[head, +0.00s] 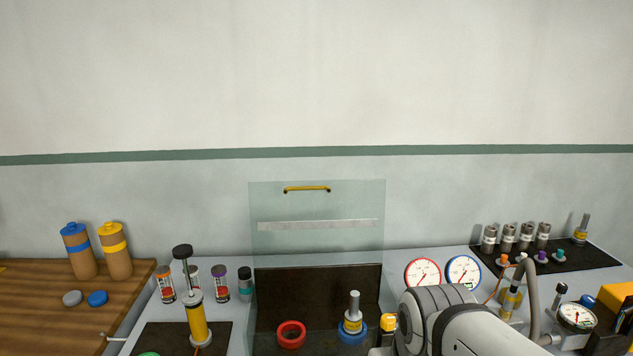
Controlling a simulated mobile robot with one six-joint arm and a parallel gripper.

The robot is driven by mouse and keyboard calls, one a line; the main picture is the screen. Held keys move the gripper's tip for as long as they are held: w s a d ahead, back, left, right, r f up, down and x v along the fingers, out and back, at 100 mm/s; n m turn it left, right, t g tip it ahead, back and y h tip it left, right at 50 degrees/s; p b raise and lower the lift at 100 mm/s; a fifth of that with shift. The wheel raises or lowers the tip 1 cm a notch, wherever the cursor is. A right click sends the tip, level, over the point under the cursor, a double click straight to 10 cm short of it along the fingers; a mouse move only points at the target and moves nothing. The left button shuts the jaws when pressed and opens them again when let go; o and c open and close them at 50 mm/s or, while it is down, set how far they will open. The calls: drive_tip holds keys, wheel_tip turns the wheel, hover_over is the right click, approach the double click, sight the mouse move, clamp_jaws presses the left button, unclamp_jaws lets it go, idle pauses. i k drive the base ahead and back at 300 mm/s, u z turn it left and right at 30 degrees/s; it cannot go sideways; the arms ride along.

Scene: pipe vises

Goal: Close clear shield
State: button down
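The clear shield (318,205) stands upright and raised behind a dark box-like station (318,283), in the middle of the head view. A yellow handle (307,188) runs across its upper part, and a pale strip (318,224) crosses its middle. A thick grey and white part of my arm shows at the lower right, in front of the station's right side. The fingers of my gripper do not show. My arm is apart from the handle in the picture.
A red ring (291,334) and a blue-based fitting with a metal top (353,320) stand at the station. Red and blue gauges (423,273) are to its right. A yellow pump (195,315) and several small bottles (221,284) stand left. The wall above is clear.

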sight(368, 223)
drive_tip(key=z, duration=1.2)
drive_tip(key=k, duration=0.6)
drive_tip(key=u, duration=1.15)
drive_tip(key=i, duration=1)
drive_tip(key=u, duration=0.05)
